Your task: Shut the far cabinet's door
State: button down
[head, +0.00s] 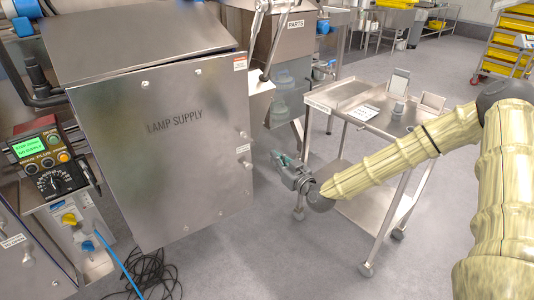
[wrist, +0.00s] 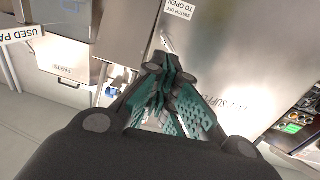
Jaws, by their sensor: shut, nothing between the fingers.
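A steel cabinet (head: 140,38) at the left has a large door (head: 165,185) lettered LAMP SUPPLY. The door's top edge stands out at an angle from the cabinet body, so it looks ajar; how wide the gap is cannot be told. Two small fittings sit on its right edge. My gripper (head: 279,158) is shut and empty, just right of that edge, apparently clear of it. In the wrist view, the shut green-padded fingers (wrist: 168,75) point toward the door's edge, with the door face (wrist: 250,50) filling the right side. Contact cannot be told there.
A steel PARTS cabinet (head: 292,45) is behind. A control box (head: 40,155) is left of the door. Black cables (head: 150,272) lie on the floor beneath. Floor at front centre is clear.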

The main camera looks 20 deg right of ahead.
jog(key=x, duration=1.3)
jog(key=shift+b, duration=0.3)
jog(key=shift+a+f, duration=0.1)
